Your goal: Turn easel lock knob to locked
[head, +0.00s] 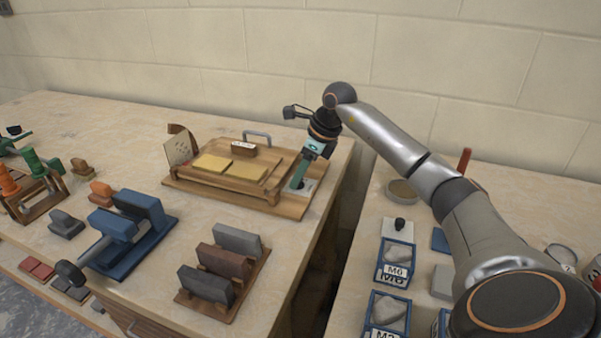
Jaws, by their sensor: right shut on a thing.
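The easel is a low wooden board (286,206) with a raised wooden panel, at the back right of the left bench. Two yellow pads (212,164) lie on the panel. A pale plate (308,187) sits at the board's right end. My right gripper (298,183) reaches down onto this plate from above. It is shut on the lock knob, which its fingers mostly hide. I cannot read the knob's angle or any lock mark. My left gripper is not in view.
A rack of dark blocks (238,240) and a blue fixture (133,252) stand in front of the easel. A gap separates the benches. Blue-framed bins (396,260) stand on the right bench under my right arm. The wall is close behind.

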